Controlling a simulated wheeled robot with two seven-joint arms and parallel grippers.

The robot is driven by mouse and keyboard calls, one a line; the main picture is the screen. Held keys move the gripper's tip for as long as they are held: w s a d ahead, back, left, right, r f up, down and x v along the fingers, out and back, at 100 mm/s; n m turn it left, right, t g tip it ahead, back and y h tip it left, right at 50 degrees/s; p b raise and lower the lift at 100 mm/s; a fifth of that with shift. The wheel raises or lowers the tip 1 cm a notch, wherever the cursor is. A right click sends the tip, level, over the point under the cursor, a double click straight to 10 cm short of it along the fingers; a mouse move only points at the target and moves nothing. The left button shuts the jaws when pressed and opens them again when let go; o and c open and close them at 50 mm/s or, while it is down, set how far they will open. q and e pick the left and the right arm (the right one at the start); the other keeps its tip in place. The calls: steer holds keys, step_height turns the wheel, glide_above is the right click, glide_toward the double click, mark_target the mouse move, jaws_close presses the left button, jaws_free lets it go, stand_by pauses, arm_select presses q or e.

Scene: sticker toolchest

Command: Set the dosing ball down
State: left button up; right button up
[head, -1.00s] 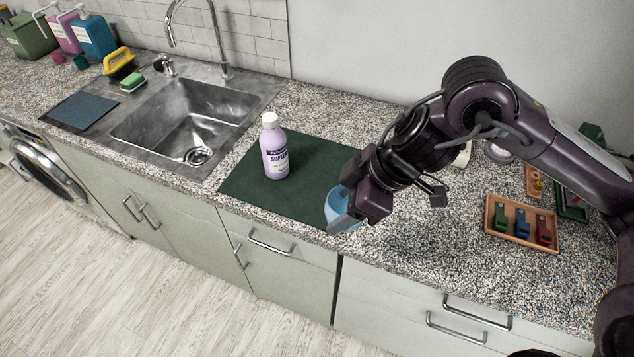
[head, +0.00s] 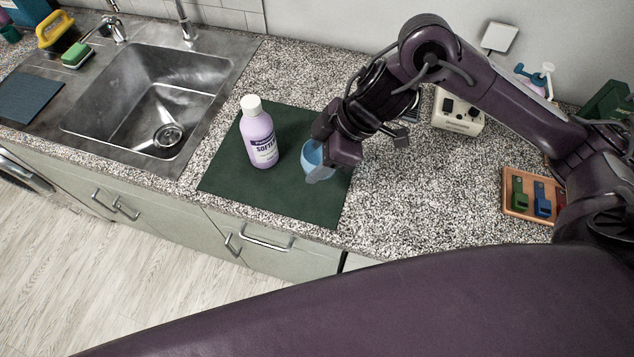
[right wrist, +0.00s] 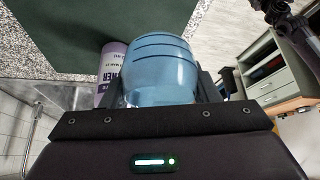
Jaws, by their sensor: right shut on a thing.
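The dosing ball (head: 313,154) is a translucent blue cup. My right gripper (head: 322,172) is shut on it at the right part of the dark green mat (head: 290,203). I cannot tell whether the ball touches the mat. In the right wrist view the dosing ball (right wrist: 160,68) sits between the two fingers (right wrist: 160,92). A lilac softener bottle (head: 259,137) with a white cap stands upright on the mat, left of the ball and apart from it. My left gripper is not in view.
The steel sink (head: 150,95) lies left of the mat. An orange tray (head: 528,205) with coloured clips and a beige box (head: 458,112) with dark knobs are to the right. Speckled counter between mat and tray is clear. One of my dark arm links covers the bottom right.

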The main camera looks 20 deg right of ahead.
step_height(320, 180, down, 6)
steer(key=shift+w+f, duration=0.1)
steer(key=shift+w, duration=0.05)
steer(key=shift+f, duration=2.3)
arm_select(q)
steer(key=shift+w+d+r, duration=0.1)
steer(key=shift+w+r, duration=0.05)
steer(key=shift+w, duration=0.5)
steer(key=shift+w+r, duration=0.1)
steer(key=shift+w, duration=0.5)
arm_select(e)
steer(key=shift+f, duration=0.15)
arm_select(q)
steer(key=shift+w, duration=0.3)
arm_select(e)
steer(key=o, duration=1)
